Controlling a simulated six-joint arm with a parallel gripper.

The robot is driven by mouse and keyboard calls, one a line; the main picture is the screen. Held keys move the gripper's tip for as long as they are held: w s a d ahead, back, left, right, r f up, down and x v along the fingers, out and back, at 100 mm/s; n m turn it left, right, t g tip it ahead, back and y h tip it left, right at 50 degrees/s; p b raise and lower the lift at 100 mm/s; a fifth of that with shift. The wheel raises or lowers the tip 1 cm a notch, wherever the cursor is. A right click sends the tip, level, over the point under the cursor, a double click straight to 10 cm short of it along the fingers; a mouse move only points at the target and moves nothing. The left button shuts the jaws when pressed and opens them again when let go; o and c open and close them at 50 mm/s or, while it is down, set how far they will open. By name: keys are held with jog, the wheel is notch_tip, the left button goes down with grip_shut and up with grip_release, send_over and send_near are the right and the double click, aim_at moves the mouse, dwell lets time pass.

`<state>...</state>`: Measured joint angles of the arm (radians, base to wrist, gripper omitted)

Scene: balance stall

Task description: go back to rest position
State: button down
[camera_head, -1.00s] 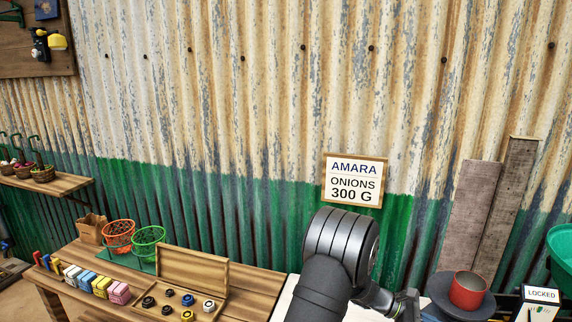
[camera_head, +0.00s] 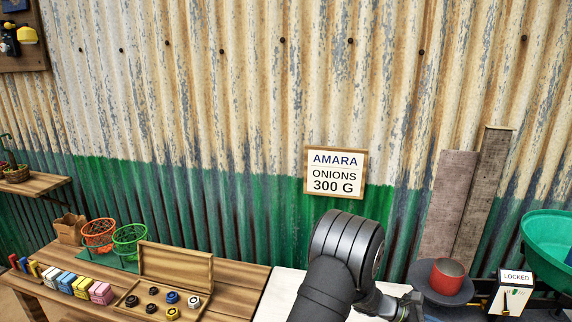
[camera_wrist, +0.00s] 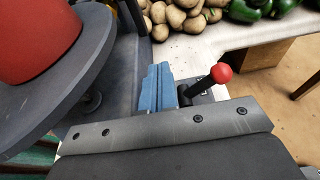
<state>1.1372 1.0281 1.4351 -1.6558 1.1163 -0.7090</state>
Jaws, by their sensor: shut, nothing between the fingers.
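My gripper (camera_head: 412,300) is low at the right of the head view, beside the scale's round grey plate (camera_head: 425,288). In the wrist view its blue fingers (camera_wrist: 157,88) are together, with nothing held between them. A red cup (camera_head: 448,274) stands on the plate and also shows at the upper left of the wrist view (camera_wrist: 35,35). A lever with a red knob (camera_wrist: 221,73) is just right of the fingers; I cannot tell whether they touch.
A green pan (camera_head: 550,235) is at the far right. Potatoes (camera_wrist: 180,18) and green peppers (camera_wrist: 265,8) lie beyond the fingers. A wooden tray of round weights (camera_head: 130,310), coloured blocks (camera_head: 65,283) and two baskets (camera_head: 128,242) are at left. A sign (camera_head: 335,173) reads AMARA ONIONS 300 G.

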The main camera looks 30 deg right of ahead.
jog(key=s+d+f, duration=0.2)
jog(key=s, duration=0.1)
jog(key=shift+f, duration=0.15)
jog(key=shift+w+a+r, duration=0.65)
jog(key=shift+w+r, duration=0.05)
jog(key=shift+w, duration=0.25)
jog(key=shift+w+a+r, duration=0.65)
jog(key=shift+w, duration=0.3)
